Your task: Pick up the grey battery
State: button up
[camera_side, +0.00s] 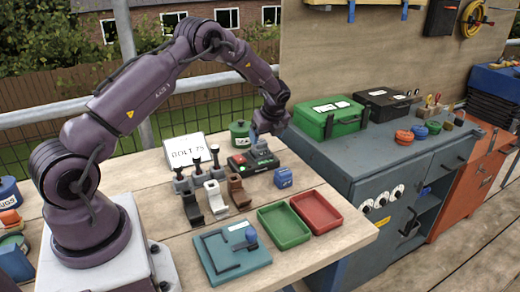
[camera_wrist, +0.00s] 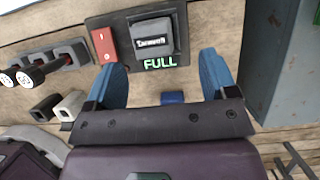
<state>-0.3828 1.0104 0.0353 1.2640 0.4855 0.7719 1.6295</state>
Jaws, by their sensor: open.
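The grey battery (camera_wrist: 152,38) sits in a dark charger (camera_wrist: 180,20) near the top of the wrist view, above a green "FULL" readout. In the side view the charger (camera_side: 270,165) is on the wooden table, with the grey battery (camera_side: 261,153) on it. My gripper (camera_wrist: 162,80) is open, its two blue fingers apart with nothing held between them. In the wrist view the fingers lie below the battery, one toward each side.
A red switch (camera_wrist: 103,45) is on the charger's left. A small blue block (camera_side: 283,178) stands in front of the charger. Green tray (camera_side: 284,240) and red tray (camera_side: 316,225) are at the table's front right.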

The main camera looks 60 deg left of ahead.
aim_at(260, 142)
jog(key=x, duration=0.5)
jog(key=shift+s+a, duration=0.35)
jog(key=shift+a, duration=0.1)
jog(key=shift+r, duration=0.1)
jog(key=c, duration=1)
jog(key=shift+c, duration=1.1)
jog(key=shift+r, duration=0.15)
